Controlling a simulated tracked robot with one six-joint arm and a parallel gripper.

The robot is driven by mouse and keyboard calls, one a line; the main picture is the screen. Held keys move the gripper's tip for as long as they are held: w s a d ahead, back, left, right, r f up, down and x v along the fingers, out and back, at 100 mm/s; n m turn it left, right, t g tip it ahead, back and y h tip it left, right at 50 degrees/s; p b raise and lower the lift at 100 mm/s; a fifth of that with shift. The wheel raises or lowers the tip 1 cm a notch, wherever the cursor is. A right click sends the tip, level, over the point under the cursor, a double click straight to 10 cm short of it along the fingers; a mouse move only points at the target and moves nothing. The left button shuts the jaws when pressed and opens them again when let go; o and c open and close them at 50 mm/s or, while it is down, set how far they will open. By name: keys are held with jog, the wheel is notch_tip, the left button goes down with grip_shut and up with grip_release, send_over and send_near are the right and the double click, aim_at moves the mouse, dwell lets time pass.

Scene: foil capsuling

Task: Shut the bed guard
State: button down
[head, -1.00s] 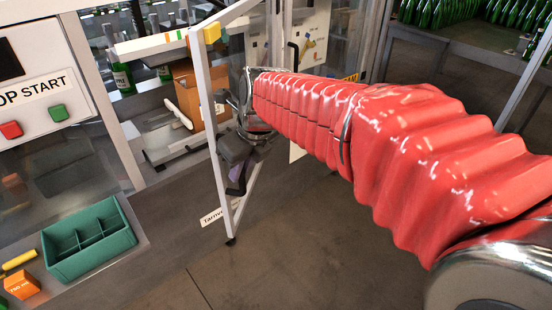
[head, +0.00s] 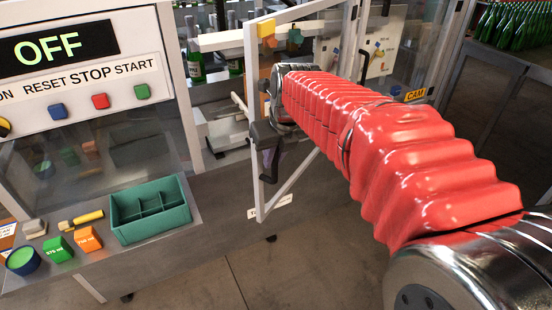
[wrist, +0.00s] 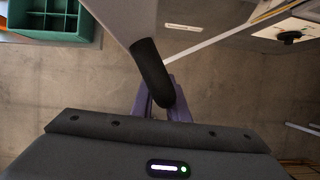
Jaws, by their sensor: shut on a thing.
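The bed guard (head: 250,120), a pale-framed clear door with a yellow block on its top corner, stands swung out from the machine in the head view. Its free edge is toward me and a gap shows to its left. My gripper (wrist: 160,103) is shut on the guard's dark handle (wrist: 150,68), with purple fingers on both sides of its lower end in the wrist view. In the head view my red-sleeved arm reaches in from the right, and the dark gripper body hides part of the guard and most of the handle.
A control panel reading OFF (head: 60,45) stands left of the opening. A shelf below holds a green divided tray (head: 150,207), an orange block (head: 88,240) and a green block (head: 58,249). Green bottles (head: 195,65) stand inside the machine. Bare floor lies below the guard.

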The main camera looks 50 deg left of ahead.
jog(key=shift+w+a+r, duration=0.1)
jog(key=shift+w, duration=0.05)
jog(key=c, duration=1.7)
grip_release()
jog(key=shift+c, duration=0.2)
jog(key=shift+s, duration=0.2)
jog(key=v, duration=1.3)
jog(key=shift+d+r, duration=0.25)
jog(key=shift+w, duration=0.1)
